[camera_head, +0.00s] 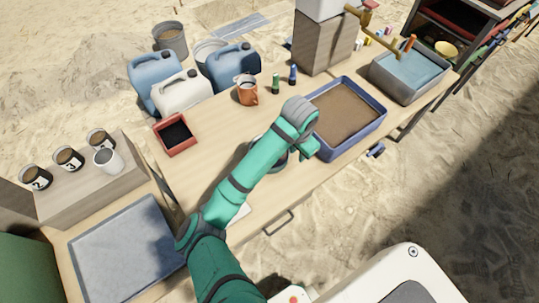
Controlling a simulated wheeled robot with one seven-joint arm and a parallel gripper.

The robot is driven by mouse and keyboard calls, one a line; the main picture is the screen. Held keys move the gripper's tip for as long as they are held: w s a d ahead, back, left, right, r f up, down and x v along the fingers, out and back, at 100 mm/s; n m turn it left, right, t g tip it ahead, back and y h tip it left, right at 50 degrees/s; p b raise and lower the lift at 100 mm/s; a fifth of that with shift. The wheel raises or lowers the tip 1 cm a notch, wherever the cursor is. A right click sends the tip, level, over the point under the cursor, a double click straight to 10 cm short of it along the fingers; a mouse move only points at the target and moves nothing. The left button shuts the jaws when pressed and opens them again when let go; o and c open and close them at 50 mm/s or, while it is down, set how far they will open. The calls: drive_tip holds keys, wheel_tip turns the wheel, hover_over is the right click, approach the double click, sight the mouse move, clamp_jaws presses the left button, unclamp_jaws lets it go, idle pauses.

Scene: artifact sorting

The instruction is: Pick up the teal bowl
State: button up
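A rounded dark teal-grey thing, apparently the teal bowl (281,163), is on the wooden table, left of the blue tray. My green arm crosses over it and hides most of it, so its inside cannot be seen. My gripper (309,150) is at the end of the arm, close to the bowl's right side and the tray's left edge. The fingers are small and partly hidden by the wrist. I cannot tell whether they are open or touch the bowl.
A blue tray of brown sand (380,121) lies right of my gripper. An orange mug (247,97), two small bottles and a red box (158,137) stand behind and left. A basin with a tap (381,83) is at the far right. Bare table lies left of my arm.

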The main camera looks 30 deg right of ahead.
sight(281, 166)
drive_tip(key=w+a+f, duration=0.1)
drive_tip(key=f, duration=0.2)
drive_tip(key=w+a+f+y, duration=0.1)
drive_tip(key=f, duration=0.3)
drive_tip(key=w+a+f+y, duration=0.1)
drive_tip(key=a+f, duration=0.1)
drive_tip(key=f, duration=0.1)
drive_tip(key=shift+a+f, duration=0.1)
drive_tip(key=shift+f, duration=0.25)
clamp_jaws()
drive_tip(key=shift+r, duration=0.1)
idle(1.2)
